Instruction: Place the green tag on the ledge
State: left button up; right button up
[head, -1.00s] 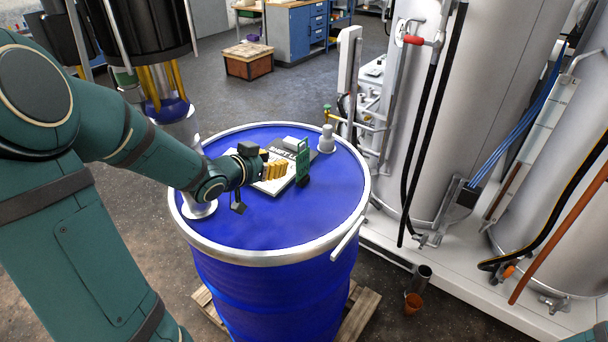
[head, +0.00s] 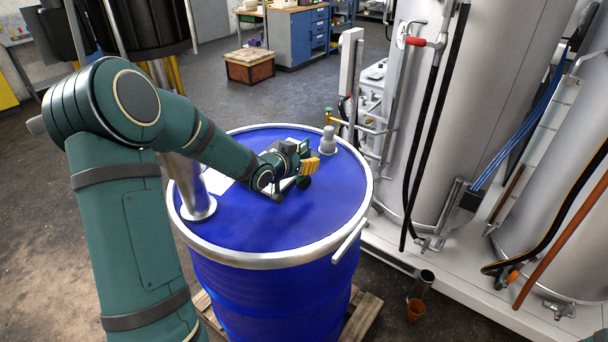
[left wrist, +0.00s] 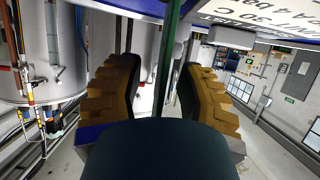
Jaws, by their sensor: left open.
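The green tag (head: 305,146) stands upright on the blue drum lid (head: 270,222), partly hidden behind my left gripper (head: 311,166). A dark round piece shows at its foot. In the left wrist view the tag appears as a thin green strip (left wrist: 169,62) between the two yellow-brown fingers of my left gripper (left wrist: 160,88). The fingers are apart, with gaps visible on both sides of the strip. A white printed plate (left wrist: 265,14) lies close by; in the head view my gripper covers most of it. I cannot tell which surface is the ledge. My right gripper is out of view.
A grey capped fitting (head: 327,140) stands on the lid's far right. The drum's metal rim (head: 262,260) is raised around it. A steel pipe (head: 190,185) rises at the left. Tall white tanks (head: 470,110) with hoses stand on the right. The front of the lid is clear.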

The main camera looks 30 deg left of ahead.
pick_arm(q)
jog(key=shift+w, duration=0.1)
grip_shut()
dwell(0.4)
